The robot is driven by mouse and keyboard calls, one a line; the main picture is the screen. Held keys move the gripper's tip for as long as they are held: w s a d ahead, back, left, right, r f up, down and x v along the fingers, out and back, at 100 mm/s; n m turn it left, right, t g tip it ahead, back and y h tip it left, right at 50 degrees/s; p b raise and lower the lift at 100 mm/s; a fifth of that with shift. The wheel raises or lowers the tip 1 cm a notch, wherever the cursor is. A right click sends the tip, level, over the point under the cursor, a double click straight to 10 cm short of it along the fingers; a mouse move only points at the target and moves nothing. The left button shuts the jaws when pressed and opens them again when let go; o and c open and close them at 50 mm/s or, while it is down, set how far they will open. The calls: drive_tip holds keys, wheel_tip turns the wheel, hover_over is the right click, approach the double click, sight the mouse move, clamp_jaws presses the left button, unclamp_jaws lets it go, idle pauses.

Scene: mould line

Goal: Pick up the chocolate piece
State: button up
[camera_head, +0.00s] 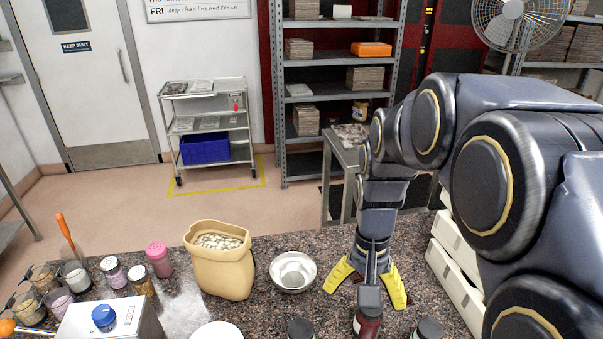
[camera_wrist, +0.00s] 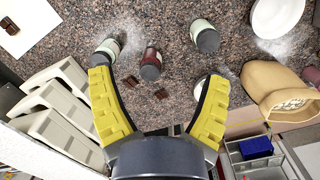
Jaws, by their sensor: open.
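A dark bit (camera_wrist: 175,129) is partly hidden by my gripper's base. My gripper (camera_wrist: 157,78) has yellow fingers spread wide and empty. In the head view my gripper (camera_head: 365,297) points down at the counter; no chocolate piece shows clearly there.
A red-labelled jar (camera_wrist: 150,66) stands near the gap between my fingers, with two pale-labelled jars (camera_wrist: 107,48) (camera_wrist: 206,37) close by. White stacked trays (camera_head: 455,272) are right of my gripper. A metal bowl (camera_head: 293,271) and an open bag (camera_head: 221,270) stand to its left.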

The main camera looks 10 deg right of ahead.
drive_tip(key=w+d+f+m, duration=0.3)
drive_tip(key=w+d+f, duration=0.2)
drive_tip(key=d+f, duration=0.1)
drive_tip(key=w+d+f+m, duration=0.3)
drive_tip(key=w+d+f, duration=0.2)
drive_tip(key=d+f, duration=0.2)
drive_tip(key=w+d+f+m+t, duration=0.1)
drive_tip(key=w+d+f+m, duration=0.2)
drive_tip(key=w+d+f, duration=0.2)
drive_tip(key=shift+d+f+m, duration=0.15)
drive_tip(key=shift+d+f, duration=0.3)
drive_tip(key=shift+f, duration=0.2)
drive_tip(key=shift+d+f+m, duration=0.15)
drive_tip(key=shift+d+f, duration=0.25)
drive_tip(key=shift+f, duration=0.25)
wheel_tip(320, 180, down, 2)
drive_tip(key=shift+w+d+f, duration=0.1)
drive_tip(key=shift+f, duration=0.1)
wheel_tip(320, 180, down, 6)
drive_tip(key=shift+w+r, duration=0.15)
drive_tip(key=shift+r, duration=0.15)
drive_tip(key=c, duration=1.1)
